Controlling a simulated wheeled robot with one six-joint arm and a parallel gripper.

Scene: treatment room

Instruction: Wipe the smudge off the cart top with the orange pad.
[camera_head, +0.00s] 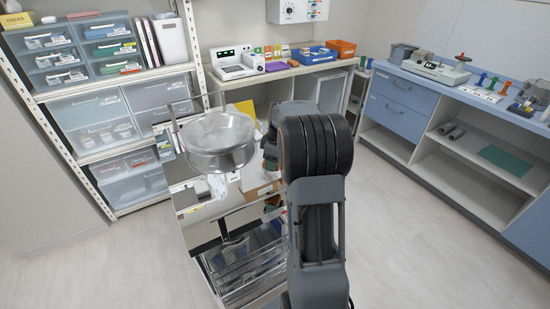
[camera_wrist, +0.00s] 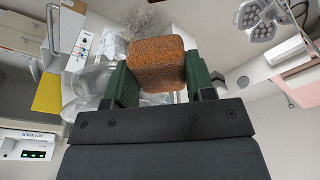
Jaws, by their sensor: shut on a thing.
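My gripper is shut on the orange pad (camera_wrist: 157,64), a rounded, rough-textured block between the green fingers (camera_wrist: 158,82) in the wrist view. A grey, speckled smudge (camera_wrist: 144,22) shows just beyond the pad's far edge. In that view my arm covers much of the cart's right side, and the pad and smudge are hidden. I cannot tell whether the pad touches the top.
Shelves with clear drawers (camera_head: 100,112) stand behind on the left. A back counter (camera_head: 285,72) holds a device and trays. A blue cabinet (camera_head: 405,92) is on the right, with open floor (camera_head: 415,225) before it. A wire basket (camera_head: 240,262) sits low in the cart.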

